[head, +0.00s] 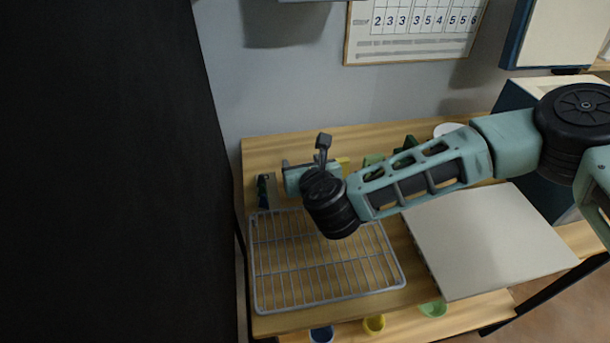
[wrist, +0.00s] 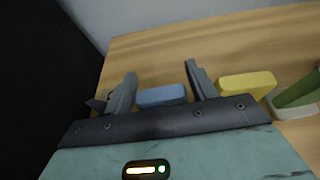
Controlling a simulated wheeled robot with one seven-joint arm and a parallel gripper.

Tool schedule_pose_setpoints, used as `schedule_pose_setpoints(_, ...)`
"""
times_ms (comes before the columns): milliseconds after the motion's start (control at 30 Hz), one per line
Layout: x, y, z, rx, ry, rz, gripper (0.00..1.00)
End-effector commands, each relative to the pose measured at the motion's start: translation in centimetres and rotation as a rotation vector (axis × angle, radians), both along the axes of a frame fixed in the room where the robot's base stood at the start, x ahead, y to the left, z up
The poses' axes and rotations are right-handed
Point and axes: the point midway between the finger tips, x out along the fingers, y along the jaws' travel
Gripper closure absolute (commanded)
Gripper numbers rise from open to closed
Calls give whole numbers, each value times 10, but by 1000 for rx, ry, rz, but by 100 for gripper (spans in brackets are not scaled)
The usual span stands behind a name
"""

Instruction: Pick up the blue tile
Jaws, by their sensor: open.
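The blue tile (wrist: 162,95) lies on the wooden table in the wrist view, seen between the two fingers of my gripper (wrist: 160,85). My gripper is open, one finger on each side of the tile in that picture. I cannot tell whether either finger touches it. In the head view my gripper (head: 306,170) is over the back left part of the table, behind the wire rack. The blue tile is hidden there behind my wrist and gripper.
A yellow block (wrist: 247,85) lies just right of my gripper, with a green object (wrist: 300,90) beyond it. A wire rack (head: 262,290) lies in front. A pale board (head: 490,240) is at the right. A dark panel (head: 100,170) stands at the left.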

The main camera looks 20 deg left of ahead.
Motion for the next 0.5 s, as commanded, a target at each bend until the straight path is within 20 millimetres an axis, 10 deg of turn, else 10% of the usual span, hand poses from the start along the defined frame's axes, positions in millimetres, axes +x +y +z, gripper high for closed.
schedule_pose_setpoints(233, 2, 2, -1, 1, -1, 1, 44)
schedule_pose_setpoints(400, 2, 2, -1, 1, -1, 1, 80)
schedule_pose_setpoints(500, 2, 2, -1, 1, -1, 1, 80)
